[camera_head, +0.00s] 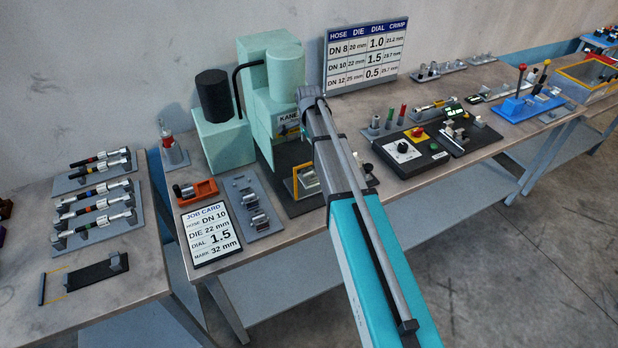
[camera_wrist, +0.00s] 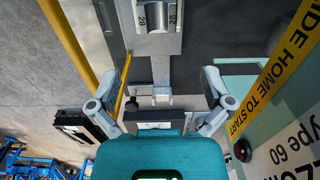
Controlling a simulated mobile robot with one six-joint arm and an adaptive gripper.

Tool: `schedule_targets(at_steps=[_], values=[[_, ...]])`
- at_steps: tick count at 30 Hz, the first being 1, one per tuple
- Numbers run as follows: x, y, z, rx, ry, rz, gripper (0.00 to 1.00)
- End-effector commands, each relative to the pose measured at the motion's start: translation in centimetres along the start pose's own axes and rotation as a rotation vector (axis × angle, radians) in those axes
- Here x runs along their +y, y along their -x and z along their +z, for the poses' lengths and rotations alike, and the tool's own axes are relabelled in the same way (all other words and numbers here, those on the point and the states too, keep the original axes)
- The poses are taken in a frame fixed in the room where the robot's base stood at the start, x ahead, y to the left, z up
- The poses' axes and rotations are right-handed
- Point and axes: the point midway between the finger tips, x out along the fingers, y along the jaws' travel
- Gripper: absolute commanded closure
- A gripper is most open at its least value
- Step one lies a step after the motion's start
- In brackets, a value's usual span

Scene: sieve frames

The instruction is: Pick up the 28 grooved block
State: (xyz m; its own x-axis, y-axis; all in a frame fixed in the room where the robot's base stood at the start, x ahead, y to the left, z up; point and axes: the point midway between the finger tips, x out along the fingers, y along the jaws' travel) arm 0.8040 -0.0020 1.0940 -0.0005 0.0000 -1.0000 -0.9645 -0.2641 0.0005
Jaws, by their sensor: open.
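In the wrist view, a grey part marked 28 on both sides (camera_wrist: 174,19), with a rounded silver middle, is at the top edge and partly cut off. My gripper (camera_wrist: 160,84) is open, its two fingers spread wide below that part, apart from it. A small grey piece with a square end (camera_wrist: 161,97) shows between the fingers; I cannot tell what it belongs to. In the head view, my arm covers the area in front of the mint-green press (camera_head: 285,75), and neither my gripper nor the 28 marking can be made out there.
A yellow bar (camera_wrist: 69,38) runs close on the left of the wrist view. A yellow lettered strip (camera_wrist: 282,62) and the press wall are on the right. The head view shows a job card (camera_head: 210,234), a grey plate of small metal parts (camera_head: 241,190) and a control box (camera_head: 408,150).

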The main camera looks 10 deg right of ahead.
Motion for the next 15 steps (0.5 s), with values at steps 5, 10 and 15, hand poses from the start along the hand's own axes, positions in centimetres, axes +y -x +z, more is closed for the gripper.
schedule_targets(at_steps=[5,10,15], values=[[0.04,0.04,0.02,0.000,0.001,0.000,0.00],[0.04,-0.13,0.02,0.000,0.001,0.000,0.00],[0.04,-0.92,0.03,0.000,0.002,0.000,0.00]])
